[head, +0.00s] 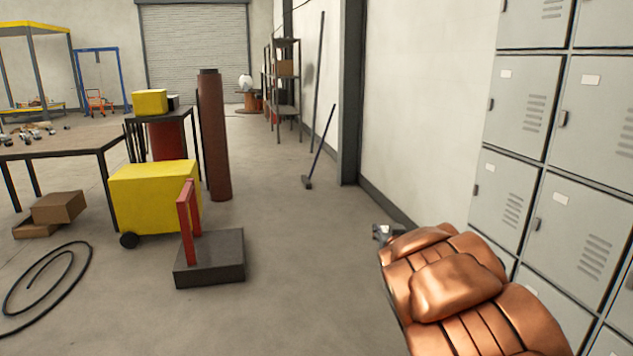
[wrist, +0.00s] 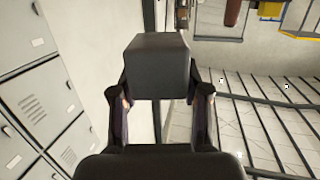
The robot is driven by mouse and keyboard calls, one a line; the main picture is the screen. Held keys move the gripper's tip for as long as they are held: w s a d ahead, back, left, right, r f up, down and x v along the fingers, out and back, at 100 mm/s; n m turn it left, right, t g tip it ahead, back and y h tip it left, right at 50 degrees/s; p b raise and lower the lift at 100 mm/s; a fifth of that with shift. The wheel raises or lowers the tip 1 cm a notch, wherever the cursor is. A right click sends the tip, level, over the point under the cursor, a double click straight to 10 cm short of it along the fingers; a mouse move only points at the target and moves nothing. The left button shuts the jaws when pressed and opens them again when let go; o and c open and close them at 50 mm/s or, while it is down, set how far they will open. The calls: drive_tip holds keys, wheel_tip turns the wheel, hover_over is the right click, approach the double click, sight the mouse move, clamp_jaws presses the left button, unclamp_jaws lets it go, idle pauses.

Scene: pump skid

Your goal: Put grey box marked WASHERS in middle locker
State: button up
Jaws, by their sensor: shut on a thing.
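A plain dark grey box (wrist: 157,52) sits between the two fingers of my gripper (wrist: 159,84) in the wrist view. The fingers press on its left and right sides, and it is held off the floor. No marking shows on the face turned to me, so I cannot read WASHERS. The grey lockers (head: 515,105) stand along the right wall in the head view, and their doors also show at the left of the wrist view (wrist: 42,105). All the doors I see look shut. I cannot tell which is the middle locker. In the head view my copper-coloured arm hides most of my gripper.
A low dark platform with a red handle (head: 210,262) stands on the floor left of my arm. A broom (head: 318,155) leans at the wall. The floor between is clear.

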drive_tip(key=shift+s+r, duration=0.1)
drive_tip(key=shift+r, duration=0.2)
drive_tip(key=s+f+m+h, duration=0.2)
drive_tip(key=s+m+h, duration=0.1)
drive_tip(key=s, duration=0.7)
drive_tip(key=shift+s+f+g+h, duration=0.25)
drive_tip(key=shift+s+g+h, duration=0.15)
drive_tip(key=shift+h, duration=0.5)
drive_tip(key=shift+f, duration=0.1)
